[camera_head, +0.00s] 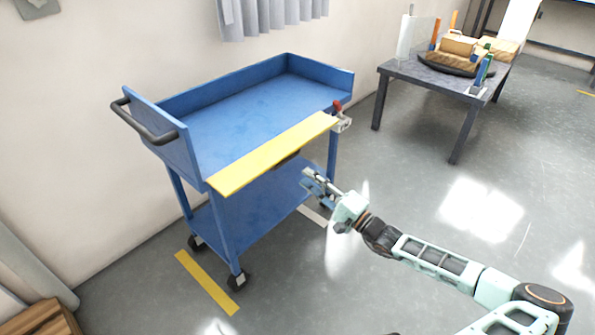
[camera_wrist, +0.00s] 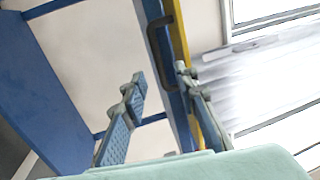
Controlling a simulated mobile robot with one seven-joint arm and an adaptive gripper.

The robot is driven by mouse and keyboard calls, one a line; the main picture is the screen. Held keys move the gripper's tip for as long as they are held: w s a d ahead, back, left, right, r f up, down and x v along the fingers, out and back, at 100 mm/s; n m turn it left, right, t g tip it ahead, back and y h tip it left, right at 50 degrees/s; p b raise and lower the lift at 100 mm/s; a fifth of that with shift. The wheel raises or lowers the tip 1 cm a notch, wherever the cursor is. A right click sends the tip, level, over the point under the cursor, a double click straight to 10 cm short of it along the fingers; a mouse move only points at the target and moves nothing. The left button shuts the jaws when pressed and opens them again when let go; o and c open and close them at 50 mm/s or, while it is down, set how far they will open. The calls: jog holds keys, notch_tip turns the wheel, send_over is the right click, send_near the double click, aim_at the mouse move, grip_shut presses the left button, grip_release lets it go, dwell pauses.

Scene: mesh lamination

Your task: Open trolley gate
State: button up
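The blue trolley (camera_head: 250,110) stands by the wall. Its yellow gate panel (camera_head: 270,155) spans the near long side. A red-handled latch (camera_head: 338,108) sits at the gate's right end. A dark handle (camera_head: 289,159) shows partly under the gate in the head view. In the wrist view the dark C-shaped handle (camera_wrist: 168,50) is on the blue face beside the yellow strip (camera_wrist: 180,45). My gripper (camera_head: 309,180) is in front of the trolley, below the gate's right half. In the wrist view my gripper (camera_wrist: 160,78) has its fingers apart, with nothing held; whether a finger touches the handle is unclear.
A dark table (camera_head: 425,77) with boxes and a tray stands at the back right. A black push handle (camera_head: 143,125) is on the trolley's left end. A yellow floor strip (camera_head: 206,283) lies near its wheels. The floor to the right is clear.

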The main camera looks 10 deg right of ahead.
jog(key=v, duration=0.4)
jog(key=shift+s, duration=0.1)
dwell(0.3)
